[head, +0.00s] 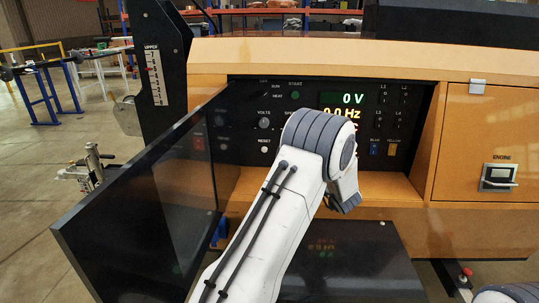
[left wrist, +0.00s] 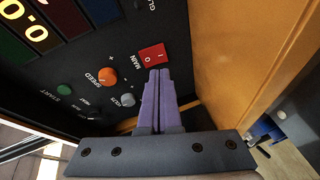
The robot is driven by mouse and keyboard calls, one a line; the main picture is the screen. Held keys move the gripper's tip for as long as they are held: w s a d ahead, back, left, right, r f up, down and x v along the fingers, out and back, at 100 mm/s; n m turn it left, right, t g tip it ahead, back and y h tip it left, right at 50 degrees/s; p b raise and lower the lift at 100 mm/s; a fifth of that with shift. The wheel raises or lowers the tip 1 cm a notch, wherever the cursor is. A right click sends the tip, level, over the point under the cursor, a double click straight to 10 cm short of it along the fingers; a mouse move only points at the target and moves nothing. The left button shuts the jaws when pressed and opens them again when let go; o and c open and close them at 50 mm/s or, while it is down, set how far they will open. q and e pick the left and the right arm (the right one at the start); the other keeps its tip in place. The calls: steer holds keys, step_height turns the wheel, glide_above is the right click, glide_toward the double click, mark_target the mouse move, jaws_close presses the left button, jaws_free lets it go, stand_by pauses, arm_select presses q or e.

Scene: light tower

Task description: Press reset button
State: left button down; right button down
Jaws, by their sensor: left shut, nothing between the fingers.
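The reset button (head: 265,150) is a small white round button, labelled RESET, low on the left of the black control panel (head: 240,103) in the head view. I cannot make it out in the left wrist view. My left gripper (left wrist: 158,73) shows there with its purple fingers shut and empty. Its tips appear just below the red MAIN switch (left wrist: 151,54), beside the orange SPEED knob (left wrist: 107,77) and a grey knob (left wrist: 127,100). Whether they touch the panel is unclear. In the head view my white arm hides these fingers. My right gripper is out of view.
A dark see-through door (head: 140,215) stands open left of the panel. The orange cabinet wall (left wrist: 228,50) is close right of the fingers in the left wrist view. A dark flat surface (head: 370,270) lies below the panel. The green START button (left wrist: 65,90) is left.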

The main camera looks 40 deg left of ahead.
arm_select(q)
steer(key=s+a+n+g+y, duration=0.1)
steer(key=n, duration=0.1)
steer(key=s+a+f+n+g+y, duration=0.1)
steer(key=n+g+y, duration=0.1)
steer(key=s+a+n+g+y, duration=0.1)
steer(key=s+a+n+g, duration=0.1)
steer(key=n, duration=0.1)
steer(key=shift+f, duration=0.15)
steer(key=shift+s+a+n+g+y, duration=0.1)
steer(key=shift+s+n+g+y, duration=0.2)
steer(key=shift+n+y, duration=0.1)
glide_toward(264, 150)
steer(key=s+a, duration=0.2)
steer(key=a, duration=0.1)
steer(key=a+p, duration=0.1)
steer(key=shift+s+a, duration=0.4)
steer(key=shift+w+a, duration=0.2)
steer(key=shift+w, duration=0.3)
steer(key=shift+w+a, duration=0.25)
steer(key=shift+w, duration=0.25)
steer(key=shift+w+a, duration=0.45)
steer(key=shift+w, duration=0.3)
